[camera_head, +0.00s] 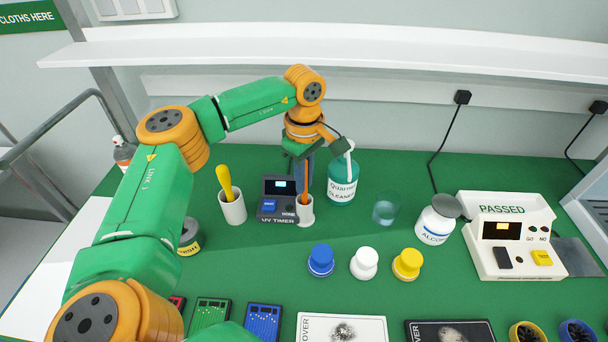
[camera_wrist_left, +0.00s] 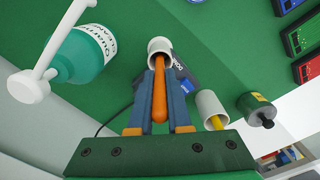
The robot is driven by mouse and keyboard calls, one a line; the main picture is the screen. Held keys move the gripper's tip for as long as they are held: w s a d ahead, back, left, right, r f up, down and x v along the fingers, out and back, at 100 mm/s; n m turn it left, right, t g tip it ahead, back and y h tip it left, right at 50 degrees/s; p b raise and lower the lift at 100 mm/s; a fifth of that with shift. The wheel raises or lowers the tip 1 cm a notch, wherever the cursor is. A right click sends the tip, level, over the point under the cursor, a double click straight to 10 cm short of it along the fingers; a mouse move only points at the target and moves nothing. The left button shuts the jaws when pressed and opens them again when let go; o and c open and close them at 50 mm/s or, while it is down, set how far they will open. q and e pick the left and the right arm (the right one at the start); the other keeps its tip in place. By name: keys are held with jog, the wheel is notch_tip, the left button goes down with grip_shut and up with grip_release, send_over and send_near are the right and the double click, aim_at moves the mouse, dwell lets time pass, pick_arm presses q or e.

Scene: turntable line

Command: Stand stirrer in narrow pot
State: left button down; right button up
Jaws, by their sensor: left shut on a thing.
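My left gripper (camera_head: 304,180) points down behind the timer's right side, shut on an orange stirrer (camera_head: 306,188). In the left wrist view, the stirrer (camera_wrist_left: 159,95) lies between the two blue-grey fingers (camera_wrist_left: 159,76). Its far end reaches into the mouth of a slim white pot (camera_head: 305,214), which also shows in the left wrist view (camera_wrist_left: 160,45). The pot stands upright; how deep the stirrer sits is hidden. A wider white pot (camera_head: 233,210) to the left holds a yellow stirrer (camera_head: 225,182). My right gripper is not in view.
A UV timer (camera_head: 272,207) stands against the slim pot's left. A teal cleaner bottle (camera_head: 342,185) with a white pump is close on the right. A clear glass (camera_head: 385,210) and alcohol bottle (camera_head: 436,222) stand farther right. Blue, white and yellow stoppers (camera_head: 364,263) stand in front.

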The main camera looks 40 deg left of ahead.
pick_arm(q)
jog(key=c, duration=0.8)
grip_release()
notch_tip(320, 180, up, 7)
jog(key=shift+r+b, duration=0.1)
jog(key=shift+b, duration=0.3)
